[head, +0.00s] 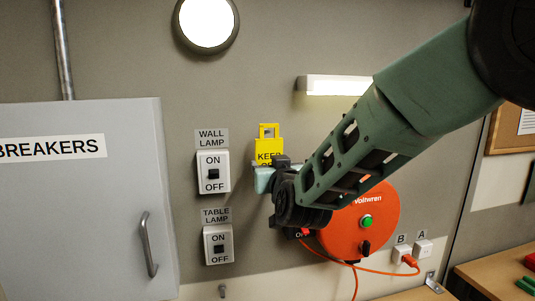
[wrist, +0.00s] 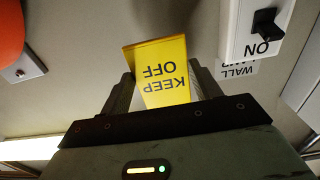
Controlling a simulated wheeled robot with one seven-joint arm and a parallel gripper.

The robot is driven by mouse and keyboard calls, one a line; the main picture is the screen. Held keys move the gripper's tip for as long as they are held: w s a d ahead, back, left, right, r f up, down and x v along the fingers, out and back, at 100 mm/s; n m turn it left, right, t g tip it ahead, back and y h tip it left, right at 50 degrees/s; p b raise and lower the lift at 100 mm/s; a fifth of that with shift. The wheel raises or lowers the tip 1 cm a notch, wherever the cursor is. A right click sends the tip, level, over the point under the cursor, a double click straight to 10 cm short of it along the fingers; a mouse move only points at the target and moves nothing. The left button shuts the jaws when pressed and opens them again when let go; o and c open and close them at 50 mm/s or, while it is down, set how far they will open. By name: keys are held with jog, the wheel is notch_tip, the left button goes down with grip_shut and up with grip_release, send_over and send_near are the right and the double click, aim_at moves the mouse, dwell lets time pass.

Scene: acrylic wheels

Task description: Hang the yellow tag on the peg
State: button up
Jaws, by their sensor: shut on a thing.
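The yellow tag (head: 268,147) reads "KEEP OFF" and stands upright in the head view, with a slot near its top edge. My gripper (head: 270,171) is shut on its lower part, in front of the wall and right of the wall lamp switch. In the wrist view the tag (wrist: 165,72) appears upside down between the two fingers of my gripper (wrist: 166,88). A small grey peg-like fitting (head: 222,291) shows low on the wall at the bottom edge of the head view. I cannot tell for sure that it is the peg. The gap between tag and wall is unclear.
The wall lamp switch (head: 213,172) and table lamp switch (head: 218,245) are left of my gripper. An orange reel (head: 372,215) with a cable is on the right, partly behind my arm. A grey breaker cabinet (head: 85,205) stands far left. A lit lamp (head: 335,86) is above.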

jog(key=shift+b+v, duration=0.55)
jog(key=shift+v, duration=1.05)
